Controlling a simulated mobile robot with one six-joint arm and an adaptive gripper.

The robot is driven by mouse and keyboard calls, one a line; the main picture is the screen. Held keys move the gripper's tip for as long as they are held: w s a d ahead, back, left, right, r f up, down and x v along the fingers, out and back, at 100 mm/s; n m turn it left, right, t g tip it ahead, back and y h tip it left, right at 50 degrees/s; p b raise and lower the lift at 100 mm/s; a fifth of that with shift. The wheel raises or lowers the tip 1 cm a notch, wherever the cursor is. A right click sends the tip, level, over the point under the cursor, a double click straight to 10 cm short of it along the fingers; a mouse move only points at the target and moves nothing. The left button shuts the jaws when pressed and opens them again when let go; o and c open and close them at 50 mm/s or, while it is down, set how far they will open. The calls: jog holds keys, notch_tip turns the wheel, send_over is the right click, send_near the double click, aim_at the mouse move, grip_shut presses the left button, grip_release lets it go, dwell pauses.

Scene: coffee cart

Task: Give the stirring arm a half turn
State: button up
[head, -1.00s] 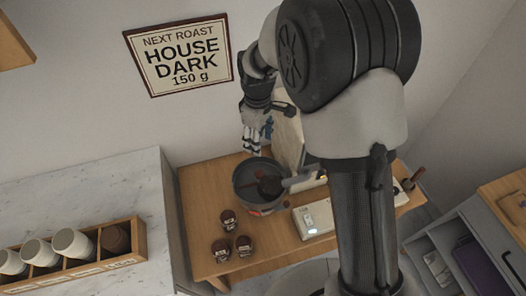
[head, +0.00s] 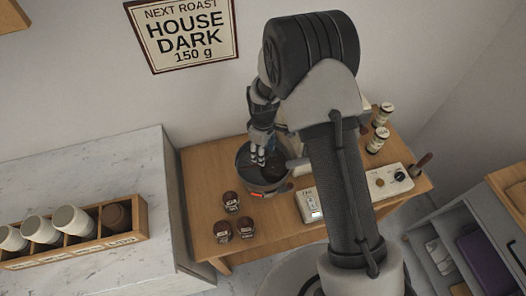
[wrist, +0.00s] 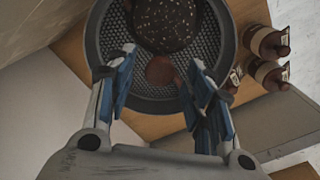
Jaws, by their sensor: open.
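The round dark cooling pan (head: 243,178) stands on the wooden cart. In the wrist view its perforated floor (wrist: 110,50) and grey rim show. A small brown round knob (wrist: 160,70), which looks like the stirring arm's grip, shows over the pan floor. A dark speckled disc (wrist: 168,22) is above it in the picture; the rest of the stirring arm is not clear. My gripper (head: 258,160) reaches down into the pan. In the wrist view my gripper (wrist: 163,62) is open, with one blue-padded finger on each side of the knob, apparently apart from it.
A white box with a lit display (head: 311,203) and a knobbed panel (head: 390,180) are to the right. More jars (head: 377,140) stand behind. A cup rack (head: 75,240) is on the marble counter.

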jog(key=shift+f, duration=0.2)
grip_shut()
dwell(0.6)
